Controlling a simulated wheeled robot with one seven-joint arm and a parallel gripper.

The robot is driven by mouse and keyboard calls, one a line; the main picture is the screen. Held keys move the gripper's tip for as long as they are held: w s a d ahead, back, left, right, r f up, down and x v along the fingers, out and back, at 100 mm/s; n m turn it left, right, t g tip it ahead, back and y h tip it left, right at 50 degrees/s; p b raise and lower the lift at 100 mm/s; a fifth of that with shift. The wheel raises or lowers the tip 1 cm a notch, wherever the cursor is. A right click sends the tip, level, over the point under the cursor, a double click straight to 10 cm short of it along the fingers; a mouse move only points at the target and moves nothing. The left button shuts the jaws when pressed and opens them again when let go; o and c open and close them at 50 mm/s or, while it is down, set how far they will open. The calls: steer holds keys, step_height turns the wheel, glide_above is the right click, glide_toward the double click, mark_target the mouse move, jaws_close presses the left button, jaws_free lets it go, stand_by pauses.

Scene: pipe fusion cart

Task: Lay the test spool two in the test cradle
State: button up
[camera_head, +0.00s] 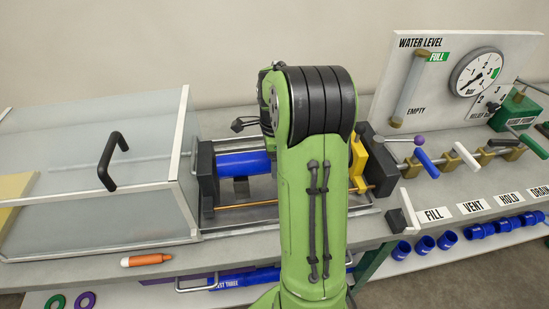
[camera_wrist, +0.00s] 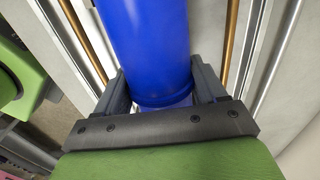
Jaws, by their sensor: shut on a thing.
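A blue pipe spool (camera_head: 243,164) lies level in the test cradle area, between a dark end block (camera_head: 207,175) on the left and another dark block (camera_head: 379,165) on the right. In the wrist view the blue spool (camera_wrist: 147,45) runs away from my gripper (camera_wrist: 160,98), whose two grey fingers are closed against its sides. In the head view my green arm hides my gripper and the spool's right part. A brass rod (camera_head: 248,205) runs along the cradle's front. I cannot tell whether the spool touches its supports.
A clear-walled box with a black handle (camera_head: 112,160) stands at left. An orange marker (camera_head: 147,259) lies on the bench front. Valves with coloured handles (camera_head: 427,163) and a gauge panel (camera_head: 470,60) stand at right. Blue rings (camera_head: 424,244) and a spool marked three (camera_head: 243,281) sit below.

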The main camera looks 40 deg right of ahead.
steer(key=shift+f+b, duration=0.55)
steer(key=shift+f, duration=0.2)
steer(key=o, duration=1.5)
step_height(320, 180, up, 16)
steer(key=p, duration=0.4)
steer(key=shift+p, duration=0.4)
